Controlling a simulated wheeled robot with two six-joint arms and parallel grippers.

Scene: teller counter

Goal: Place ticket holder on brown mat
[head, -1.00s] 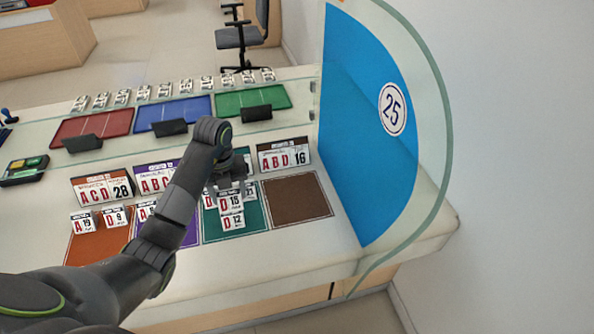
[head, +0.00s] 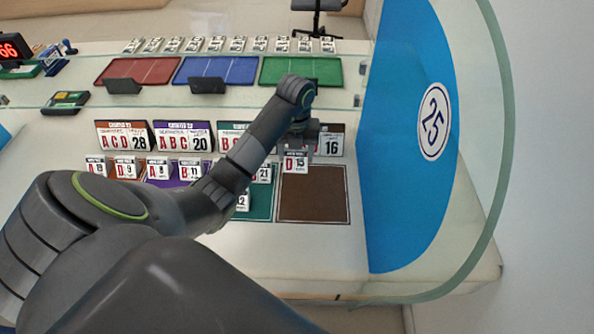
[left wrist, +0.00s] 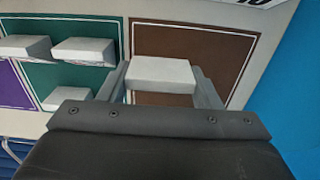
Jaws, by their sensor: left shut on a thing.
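My left gripper (head: 299,143) is shut on a small white ticket holder (head: 295,162) marked "D 15". In the left wrist view the ticket holder (left wrist: 160,72) sits between the two fingers, over the upper left part of the brown mat (left wrist: 205,45). In the head view the brown mat (head: 314,205) lies at the right end of the row, and the holder overlaps its far left edge. I cannot tell whether the holder touches the mat. The brown mat shows no other holder on it. My right gripper is not in view.
The green mat (head: 262,205) left of the brown one bears other holders, partly hidden by my arm. Standing signs, such as the brown one (head: 331,146), line the mats' back edge. A glass panel with a blue board (head: 405,150) stands close on the right.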

